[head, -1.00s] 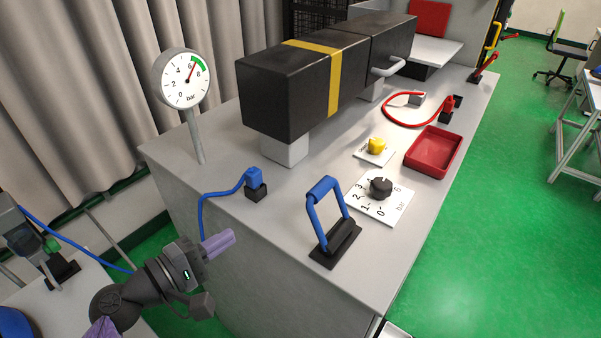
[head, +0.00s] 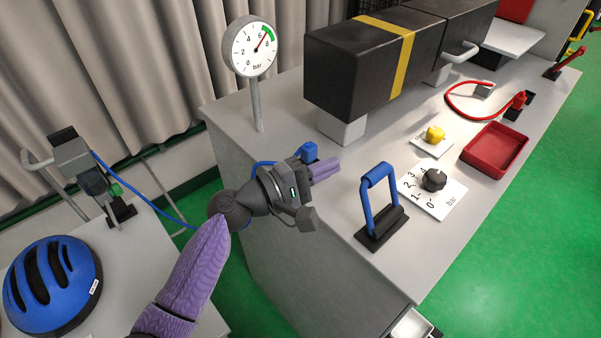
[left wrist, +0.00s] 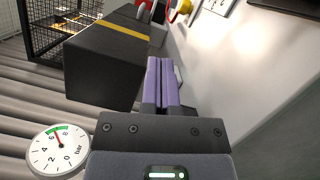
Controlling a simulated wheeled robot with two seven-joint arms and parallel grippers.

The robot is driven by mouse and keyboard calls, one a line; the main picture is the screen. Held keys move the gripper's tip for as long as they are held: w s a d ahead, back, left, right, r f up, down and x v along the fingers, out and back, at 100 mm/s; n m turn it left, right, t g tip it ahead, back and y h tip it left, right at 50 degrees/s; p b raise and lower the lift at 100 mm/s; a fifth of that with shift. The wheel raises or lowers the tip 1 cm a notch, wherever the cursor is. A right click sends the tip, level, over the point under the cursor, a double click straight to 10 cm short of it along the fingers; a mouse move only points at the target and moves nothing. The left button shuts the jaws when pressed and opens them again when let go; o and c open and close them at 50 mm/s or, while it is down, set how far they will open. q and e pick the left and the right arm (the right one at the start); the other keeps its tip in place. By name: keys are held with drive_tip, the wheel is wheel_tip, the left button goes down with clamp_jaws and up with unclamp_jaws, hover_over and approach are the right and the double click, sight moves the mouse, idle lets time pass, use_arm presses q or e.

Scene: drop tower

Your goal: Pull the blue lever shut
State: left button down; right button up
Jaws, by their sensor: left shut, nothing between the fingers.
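The blue lever (head: 367,200) is a blue U-shaped handle on a black base (head: 382,231) near the front of the grey bench top. It stands up from its base, tilted slightly. My left gripper (head: 325,170) is shut and empty, to the left of the lever and apart from it, above the bench's left edge. Its purple fingers lie together, and they also show in the left wrist view (left wrist: 162,82). The lever cannot be made out in the left wrist view. My right gripper is not in view.
A black box with a yellow band (head: 362,65) stands behind the gripper. A gauge (head: 249,47) is at the back left. A dial (head: 434,180), a yellow knob (head: 434,134) and a red tray (head: 495,150) lie right of the lever. A blue plug (head: 309,151) is close behind the fingers.

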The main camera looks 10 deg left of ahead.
use_arm(q)
drive_tip(key=d, duration=0.1)
drive_tip(key=d+p, duration=0.1)
drive_tip(key=s+d+r+p, duration=0.1)
drive_tip(key=shift+d, duration=0.25)
drive_tip(key=shift+s+d+r, duration=0.1)
drive_tip(key=shift+s+d, duration=0.1)
drive_tip(key=shift+s, duration=0.05)
drive_tip(key=shift+d, duration=0.15)
drive_tip(key=shift+s+d+r+m+p, duration=0.15)
drive_tip(key=shift+m+p, duration=0.2)
drive_tip(key=shift+m, duration=0.05)
